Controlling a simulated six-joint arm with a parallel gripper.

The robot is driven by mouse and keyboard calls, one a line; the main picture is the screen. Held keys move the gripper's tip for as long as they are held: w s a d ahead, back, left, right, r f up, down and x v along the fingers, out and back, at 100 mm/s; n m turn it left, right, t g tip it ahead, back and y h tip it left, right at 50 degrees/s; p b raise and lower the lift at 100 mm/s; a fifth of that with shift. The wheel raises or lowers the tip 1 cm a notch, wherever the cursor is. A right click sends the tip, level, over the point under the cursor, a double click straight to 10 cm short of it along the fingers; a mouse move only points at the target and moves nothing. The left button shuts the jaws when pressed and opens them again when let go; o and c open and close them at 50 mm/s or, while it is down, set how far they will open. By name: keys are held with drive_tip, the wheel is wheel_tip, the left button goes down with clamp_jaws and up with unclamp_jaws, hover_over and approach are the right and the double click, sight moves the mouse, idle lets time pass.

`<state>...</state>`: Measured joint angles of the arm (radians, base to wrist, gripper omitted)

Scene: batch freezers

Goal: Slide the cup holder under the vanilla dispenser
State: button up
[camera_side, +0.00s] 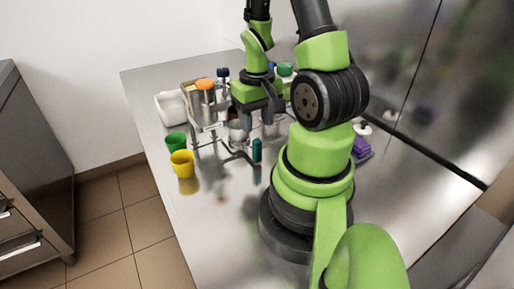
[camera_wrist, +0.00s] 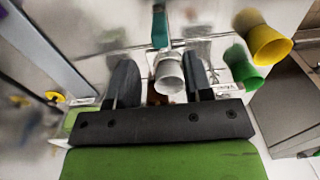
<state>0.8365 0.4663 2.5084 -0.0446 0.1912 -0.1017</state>
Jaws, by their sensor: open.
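My gripper (camera_side: 258,117) is over the metal rack on the steel table, its jaws open. In the wrist view its two dark fingers (camera_wrist: 158,60) stand on either side of a pale grey, round-mouthed cup-like piece (camera_wrist: 168,78), with gaps visible beside it. A teal upright handle (camera_side: 257,150) stands at the front of the thin metal framework (camera_side: 228,148); it also shows in the wrist view (camera_wrist: 160,29). I cannot tell which part of the framework is the cup holder. The arm partly hides the dispensers.
A green cup (camera_side: 175,142) and a yellow cup (camera_side: 182,164) stand at the rack's left. A white tub (camera_side: 171,107) and a metal container with an orange top (camera_side: 205,86) are behind. A purple item (camera_side: 361,149) lies right of my arm. The front-left table is clear.

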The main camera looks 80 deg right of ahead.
sight(256, 141)
wheel_tip(256, 141, down, 8)
drive_tip(key=shift+f, duration=0.25)
idle(0.4)
clamp_jaws()
